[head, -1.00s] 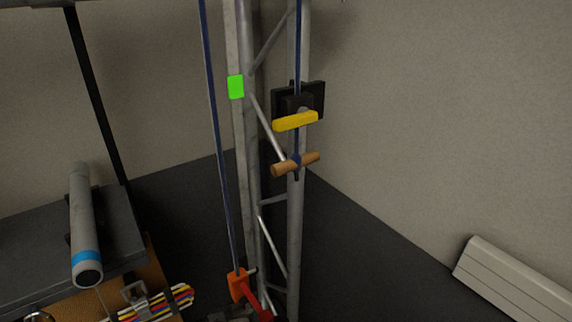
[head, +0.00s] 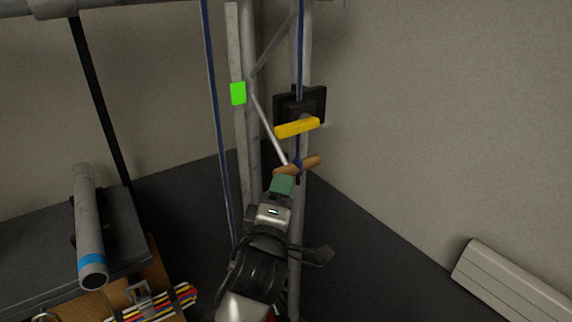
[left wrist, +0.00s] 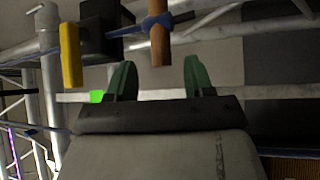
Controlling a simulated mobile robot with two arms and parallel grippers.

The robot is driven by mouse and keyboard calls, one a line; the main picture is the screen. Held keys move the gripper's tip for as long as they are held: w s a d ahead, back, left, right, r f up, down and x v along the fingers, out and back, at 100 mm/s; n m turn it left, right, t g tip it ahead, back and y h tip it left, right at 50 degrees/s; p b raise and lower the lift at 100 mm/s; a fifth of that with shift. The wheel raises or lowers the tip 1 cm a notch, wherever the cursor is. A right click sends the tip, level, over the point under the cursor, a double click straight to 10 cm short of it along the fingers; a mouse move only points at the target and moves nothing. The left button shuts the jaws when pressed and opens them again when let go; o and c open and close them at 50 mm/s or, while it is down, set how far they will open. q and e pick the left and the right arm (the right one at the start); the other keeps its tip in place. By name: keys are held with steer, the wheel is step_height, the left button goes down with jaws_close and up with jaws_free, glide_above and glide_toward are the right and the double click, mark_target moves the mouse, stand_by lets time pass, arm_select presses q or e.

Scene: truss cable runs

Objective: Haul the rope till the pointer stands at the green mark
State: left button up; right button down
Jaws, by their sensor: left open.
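The blue rope (head: 299,60) runs down through a black block (head: 316,104) with a yellow lever (head: 297,128) and ends at a wooden handle (head: 309,164). The green mark (head: 238,93) sits on a pale upright strip; it also shows in the left wrist view (left wrist: 96,97). No pointer shows clearly; my arm covers the strip's lower part. My left gripper (head: 283,181) is open just below the handle. In the left wrist view, the handle (left wrist: 160,44) stands ahead of the gap between the green fingers (left wrist: 160,75), not clearly between them. My right gripper is out of view.
A grey truss (head: 305,215) stands behind the rope. A second blue rope length (head: 216,110) hangs left of the strip. At left, a grey tube with a blue band (head: 90,230) lies on a dark bench. A white heater (head: 515,285) is by the right wall.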

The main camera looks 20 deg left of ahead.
mark_target(286, 172)
arm_select(q)
steer(key=p+x, duration=0.2)
steer(key=x, duration=0.4)
steer(key=shift+w, duration=0.25)
jaws_close()
